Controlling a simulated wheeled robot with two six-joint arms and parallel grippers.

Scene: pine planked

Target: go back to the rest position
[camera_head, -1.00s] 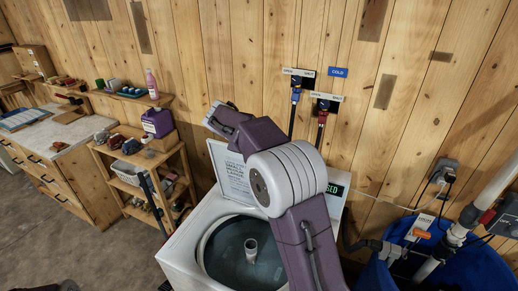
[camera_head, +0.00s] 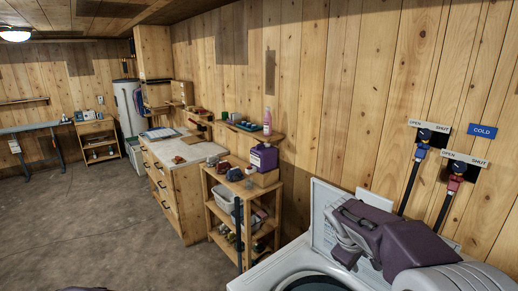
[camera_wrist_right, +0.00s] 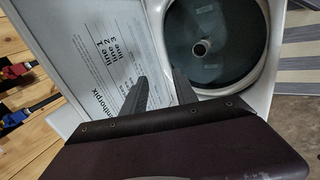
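My right arm reaches in from the lower right of the head view, over the open top-loading washer (camera_head: 262,277). My right gripper (camera_head: 345,252) is near the raised lid (camera_head: 324,212) and looks empty. In the right wrist view the two dark fingers (camera_wrist_right: 158,85) stand apart with nothing between them. Beyond them are the printed lid (camera_wrist_right: 98,58) and the washer's round tub (camera_wrist_right: 225,62). A dark bit at the bottom left of the head view may be part of me; my left gripper cannot be made out.
Cold tap (camera_head: 432,137) and a second tap with a red hose fitting (camera_head: 458,167) are on the wall behind the washer. A wooden shelf (camera_head: 212,208) with a purple jug (camera_head: 264,158) stands left of it. A drawer cabinet (camera_head: 190,195) is beyond. The floor (camera_head: 80,225) at left is clear.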

